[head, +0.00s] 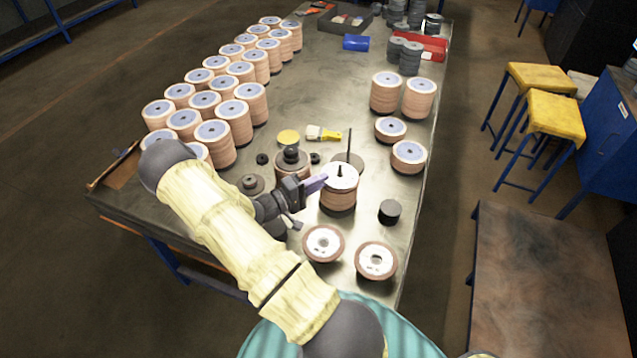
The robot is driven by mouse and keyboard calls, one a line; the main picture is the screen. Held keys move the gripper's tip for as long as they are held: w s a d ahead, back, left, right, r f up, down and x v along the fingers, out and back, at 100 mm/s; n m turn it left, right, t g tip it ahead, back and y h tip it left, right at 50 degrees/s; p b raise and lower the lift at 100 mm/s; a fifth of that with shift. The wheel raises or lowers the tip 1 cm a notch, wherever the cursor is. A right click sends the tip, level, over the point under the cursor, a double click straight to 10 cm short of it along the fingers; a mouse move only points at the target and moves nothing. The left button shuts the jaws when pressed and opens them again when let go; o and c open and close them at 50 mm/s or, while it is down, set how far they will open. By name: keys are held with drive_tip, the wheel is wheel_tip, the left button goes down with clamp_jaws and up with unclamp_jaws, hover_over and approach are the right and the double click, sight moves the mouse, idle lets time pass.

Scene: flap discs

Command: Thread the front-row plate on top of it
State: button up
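Two flap discs with white centre labels and brown rims lie flat at the front of the table, a left one (323,243) and a right one (376,261). Behind them a stack of flap discs (338,198) stands upright, with a white top face and a short dark post sticking up through its middle. My gripper (318,183) is at the left edge of this stack's top, with a purple finger pointing at it. I cannot tell whether it touches the stack or whether its fingers are apart. My arm hides part of the table to the left.
Behind the stack a thin rod (349,145) stands upright. A dark cylinder (389,211) stands to the right. Tall disc stacks (213,143) fill the left side, and shorter ones (408,157) stand at right. A yellow-handled brush (324,134) lies mid-table.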

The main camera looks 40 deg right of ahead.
drive_tip(key=shift+a+f, duration=0.15)
drive_tip(key=shift+f, duration=0.35)
drive_tip(key=w+a+b, duration=0.1)
drive_tip(key=a, duration=0.4)
drive_tip(key=w+a+b, duration=0.1)
drive_tip(key=a+b, duration=0.1)
drive_tip(key=a, duration=0.3)
drive_tip(key=w+a+b, duration=0.1)
drive_tip(key=a, duration=0.5)
drive_tip(key=shift+r+b, duration=0.15)
drive_tip(key=shift+b, duration=0.2)
drive_tip(key=shift+a+r, duration=0.1)
drive_tip(key=shift+a, duration=0.4)
